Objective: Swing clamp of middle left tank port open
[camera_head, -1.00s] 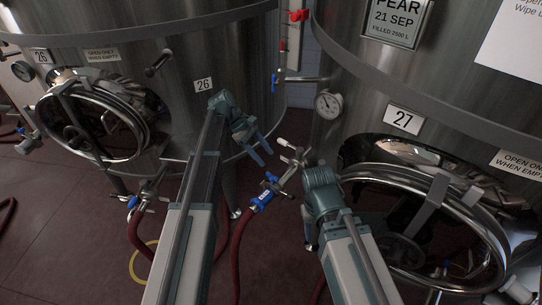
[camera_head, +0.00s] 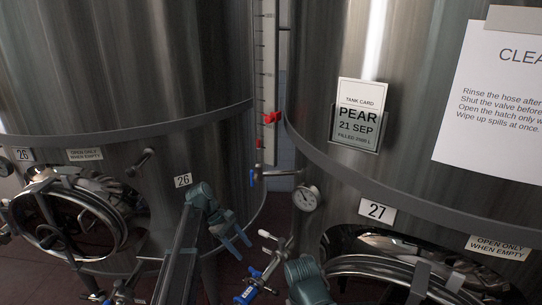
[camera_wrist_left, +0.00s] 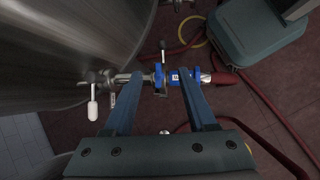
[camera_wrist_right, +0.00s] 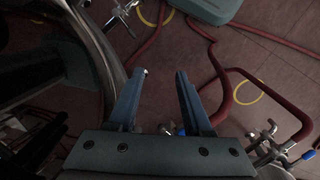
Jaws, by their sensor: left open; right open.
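My left gripper (camera_head: 240,241) is open and empty, in front of tank 26 (camera_head: 120,190). The white-handled fitting (camera_head: 268,236) and blue valve (camera_head: 248,293) also show in the head view, right of the left gripper. Whether the clamp is closed is unclear. My right gripper (camera_wrist_right: 161,74) is open and empty above the floor near a tank hatch.
Tank 27 (camera_head: 400,165) stands at right with a gauge (camera_head: 307,198) and hatch (camera_head: 400,272). Tank 26's round hatch (camera_head: 120,235) is at left. Red hoses (camera_wrist_right: 215,70) cross the floor. A green-grey box (camera_wrist_left: 262,30) stands beyond the fittings.

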